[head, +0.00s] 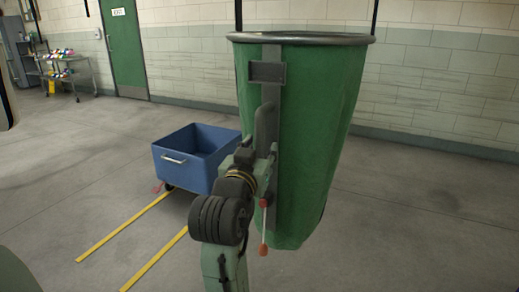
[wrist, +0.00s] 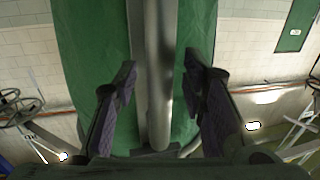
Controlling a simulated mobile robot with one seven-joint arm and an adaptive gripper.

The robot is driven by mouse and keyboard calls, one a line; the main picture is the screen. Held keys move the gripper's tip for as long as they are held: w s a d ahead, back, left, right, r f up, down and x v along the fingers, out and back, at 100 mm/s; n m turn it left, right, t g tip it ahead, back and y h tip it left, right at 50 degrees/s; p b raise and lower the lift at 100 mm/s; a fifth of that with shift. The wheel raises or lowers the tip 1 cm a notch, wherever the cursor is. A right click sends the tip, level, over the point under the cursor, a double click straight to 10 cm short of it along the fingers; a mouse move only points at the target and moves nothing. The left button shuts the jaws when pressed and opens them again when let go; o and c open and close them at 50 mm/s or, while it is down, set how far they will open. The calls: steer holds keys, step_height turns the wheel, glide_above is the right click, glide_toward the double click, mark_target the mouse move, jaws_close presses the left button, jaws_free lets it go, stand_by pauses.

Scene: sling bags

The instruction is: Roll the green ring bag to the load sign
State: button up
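The green ring bag (head: 315,140) hangs large at centre right in the head view, with a round grey metal ring (head: 300,39) at its top. A grey upright bar with a handle (head: 267,120) runs down its near side. In the wrist view the grey bar (wrist: 153,60) stands before the green cloth (wrist: 85,45). My gripper (head: 262,150) is at the handle. In the wrist view my gripper (wrist: 158,82) is open, one finger on each side of the bar, with visible gaps. I see no load sign in either view.
A blue cart (head: 195,155) stands on the floor left of the bag. Yellow floor lines (head: 125,225) run toward it. A shelf trolley (head: 68,72) and a green door (head: 124,50) are at the back left. The floor at right is clear.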

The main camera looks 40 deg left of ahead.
jaws_close()
stand_by(0.7)
